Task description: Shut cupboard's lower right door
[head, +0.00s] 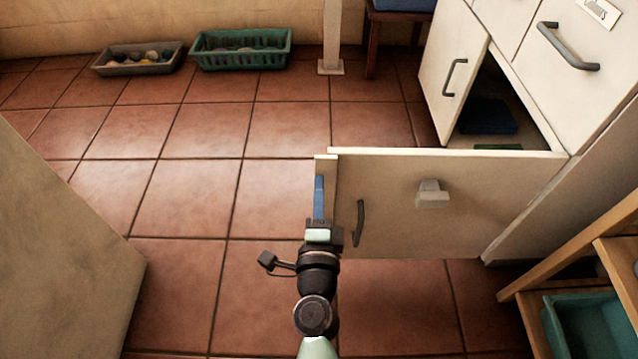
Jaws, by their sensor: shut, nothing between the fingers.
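The cupboard (530,192) stands at the right with its front facing left. Its lower right door (400,180) stands wide open, sticking out leftward from the hinge side at the right. A dark handle (358,223) is near the door's free edge, and a pale block (432,194) sits on the same face. My gripper (319,186) is shut and empty, with blue fingers pointing away from me, just left of the door's free edge. I cannot tell whether it touches the door.
A dark blue item (487,115) lies inside the open compartment. A wooden shelf with a teal bin (590,330) is at lower right. A beige panel (60,250) is at left. Baskets (240,60) stand far back; tiles between are clear.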

